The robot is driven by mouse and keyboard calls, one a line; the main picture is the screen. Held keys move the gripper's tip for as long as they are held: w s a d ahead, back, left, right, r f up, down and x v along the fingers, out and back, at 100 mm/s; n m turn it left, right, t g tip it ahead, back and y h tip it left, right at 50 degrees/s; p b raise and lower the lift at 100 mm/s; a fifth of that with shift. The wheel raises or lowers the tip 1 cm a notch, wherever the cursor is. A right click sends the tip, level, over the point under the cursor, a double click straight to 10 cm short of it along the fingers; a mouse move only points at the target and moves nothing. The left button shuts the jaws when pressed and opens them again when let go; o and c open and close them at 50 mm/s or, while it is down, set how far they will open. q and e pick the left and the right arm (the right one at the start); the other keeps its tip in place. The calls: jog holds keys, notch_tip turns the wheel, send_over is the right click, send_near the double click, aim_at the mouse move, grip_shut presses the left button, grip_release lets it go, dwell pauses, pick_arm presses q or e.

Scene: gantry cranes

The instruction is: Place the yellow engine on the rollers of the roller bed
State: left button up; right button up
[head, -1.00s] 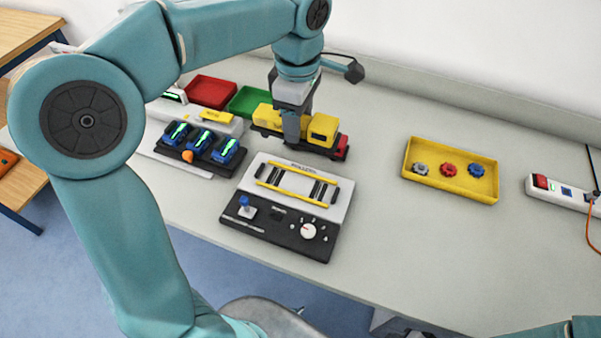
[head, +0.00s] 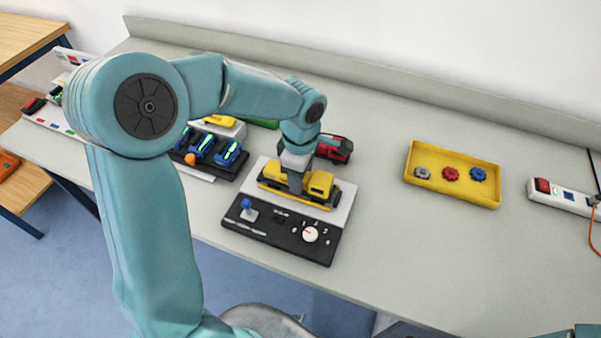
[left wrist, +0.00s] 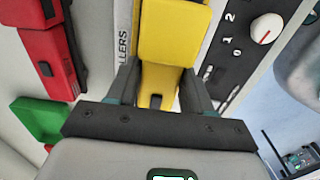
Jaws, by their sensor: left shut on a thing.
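The yellow engine (head: 319,184) is at the roller bed (head: 341,205), lying along its rollers between the yellow side rails. Whether it rests fully on the rollers or hangs just above them I cannot tell. My left gripper (head: 296,184) is shut on the middle of the engine from above. In the left wrist view the engine (left wrist: 172,35) sits between the two fingers, and the bed's white top with printed letters shows beside it. The rollers are mostly hidden under the engine. My right gripper is not in view.
The bed's black front panel (head: 270,232) carries a blue-topped lever and a white dial. A red and dark vehicle (head: 333,149) stands behind the bed. A yellow tray (head: 449,191) with gears is at right. Blue units (head: 215,149) stand at left. Bench between bed and tray is clear.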

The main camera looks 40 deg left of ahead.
pick_arm(q)
jog(key=shift+f, duration=0.1)
jog(key=o, duration=1.3)
jog(key=shift+w, duration=0.15)
jog(key=shift+c, duration=0.2)
jog(key=shift+r, duration=0.3)
notch_tip(320, 180, up, 12)
jog(key=shift+f, duration=0.15)
